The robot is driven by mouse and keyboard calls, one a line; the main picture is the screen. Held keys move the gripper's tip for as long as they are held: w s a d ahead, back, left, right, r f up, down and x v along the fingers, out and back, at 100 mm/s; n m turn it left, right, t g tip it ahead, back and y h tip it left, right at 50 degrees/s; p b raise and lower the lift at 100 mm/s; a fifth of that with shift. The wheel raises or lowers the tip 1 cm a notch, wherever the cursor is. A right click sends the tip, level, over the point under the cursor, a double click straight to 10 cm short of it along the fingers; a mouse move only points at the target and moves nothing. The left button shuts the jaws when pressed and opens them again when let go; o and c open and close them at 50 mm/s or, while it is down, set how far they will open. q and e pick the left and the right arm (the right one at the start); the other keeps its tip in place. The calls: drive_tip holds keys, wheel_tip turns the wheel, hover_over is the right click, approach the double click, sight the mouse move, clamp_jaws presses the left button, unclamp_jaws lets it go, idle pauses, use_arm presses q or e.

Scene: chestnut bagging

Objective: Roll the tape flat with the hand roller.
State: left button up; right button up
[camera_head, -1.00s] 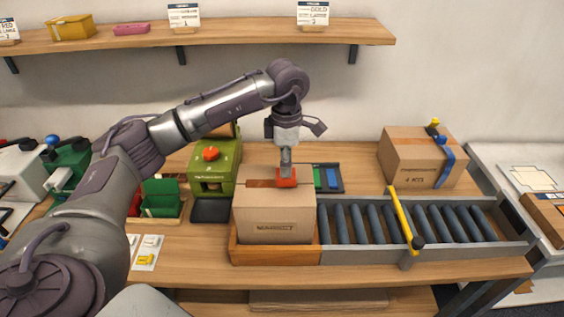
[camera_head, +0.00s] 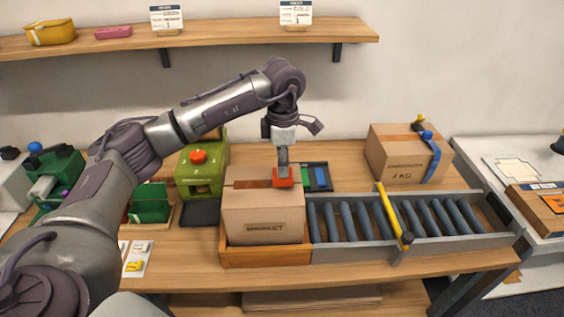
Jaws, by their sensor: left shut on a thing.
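My left gripper (camera_head: 283,146) is shut on the hand roller (camera_head: 284,178), which has a grey handle and a red-orange head. It holds the roller upright, with the head at the top of the closed cardboard box (camera_head: 262,219), right of the middle. The head appears to touch the box top, but the exact contact is hidden. A strip of brown tape (camera_head: 251,184) shows on the box top to the left of the roller; under the head it is hidden. My right gripper is not in view.
The box sits in a wooden cradle (camera_head: 265,257) beside a roller conveyor (camera_head: 330,252) with a yellow bar (camera_head: 389,211) across it. A green machine (camera_head: 201,176) stands behind left. A second box (camera_head: 396,158) with a blue strap stands behind the conveyor.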

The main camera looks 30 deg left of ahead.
use_arm(q)
drive_tip(key=shift+s+a, duration=0.35)
drive_tip(key=shift+a, duration=0.25)
drive_tip(key=shift+s+a, duration=0.35)
drive_tip(key=shift+a, duration=0.1)
drive_tip(key=shift+a+b, duration=0.1)
drive_tip(key=shift+b, duration=0.2)
drive_tip(key=shift+s+a, duration=0.3)
drive_tip(key=shift+a, duration=0.2)
drive_tip(key=shift+s+a+f+b, duration=0.1)
drive_tip(key=shift+s+a+b, duration=0.35)
drive_tip(key=shift+s+a, duration=0.35)
drive_tip(key=shift+w+a, duration=0.15)
